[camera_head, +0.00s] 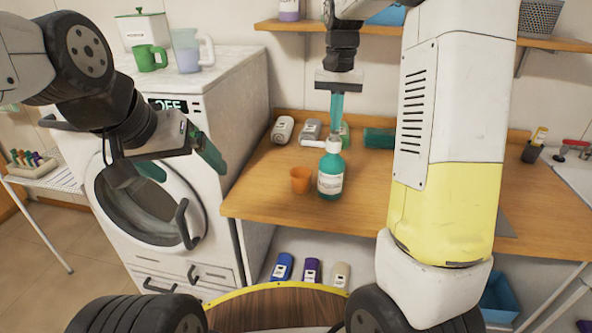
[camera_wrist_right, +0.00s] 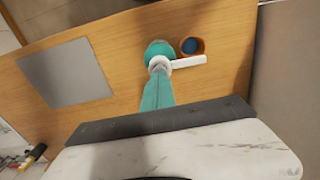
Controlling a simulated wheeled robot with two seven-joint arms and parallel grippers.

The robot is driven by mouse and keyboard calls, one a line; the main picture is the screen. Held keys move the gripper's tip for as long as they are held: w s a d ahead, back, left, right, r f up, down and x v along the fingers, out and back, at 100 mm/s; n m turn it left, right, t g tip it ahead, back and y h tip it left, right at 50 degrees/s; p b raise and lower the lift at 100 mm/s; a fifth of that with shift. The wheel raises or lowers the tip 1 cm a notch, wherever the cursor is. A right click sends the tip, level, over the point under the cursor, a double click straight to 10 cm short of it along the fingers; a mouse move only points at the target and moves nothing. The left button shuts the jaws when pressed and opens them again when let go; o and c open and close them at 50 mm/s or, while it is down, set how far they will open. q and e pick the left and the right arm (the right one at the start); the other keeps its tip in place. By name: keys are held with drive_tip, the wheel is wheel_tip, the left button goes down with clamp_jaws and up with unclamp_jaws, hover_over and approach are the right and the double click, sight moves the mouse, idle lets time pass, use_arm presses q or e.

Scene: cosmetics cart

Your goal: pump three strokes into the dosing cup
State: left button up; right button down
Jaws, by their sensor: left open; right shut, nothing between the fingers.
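A teal pump bottle (camera_head: 331,174) with a white label and white pump head (camera_head: 333,145) stands upright on the wooden counter. Its nozzle points left towards the orange dosing cup (camera_head: 301,180), which stands beside the bottle. In the right wrist view the nozzle (camera_wrist_right: 188,62) reaches the near side of the cup (camera_wrist_right: 203,46), and something blue shows inside. My right gripper (camera_head: 338,124) is shut and empty, pointing down just above the pump head; I cannot tell whether it touches. Its teal fingers (camera_wrist_right: 158,84) overlap the pump head in the wrist view. My left gripper (camera_head: 208,147) is open and empty before the washing machine.
The white washing machine (camera_head: 240,95) stands left of the counter (camera_head: 262,203), with a green mug (camera_head: 150,57) and a pitcher (camera_head: 190,50) on top. Several small containers (camera_head: 283,129) lie behind the bottle. A grey plate (camera_wrist_right: 65,73) lies on the counter.

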drive_tip(key=shift+f, duration=1.1)
drive_tip(key=shift+r, duration=1.45)
drive_tip(key=shift+r, duration=0.15)
drive_tip(key=shift+r, duration=2.85)
drive_tip(key=shift+s, duration=0.1)
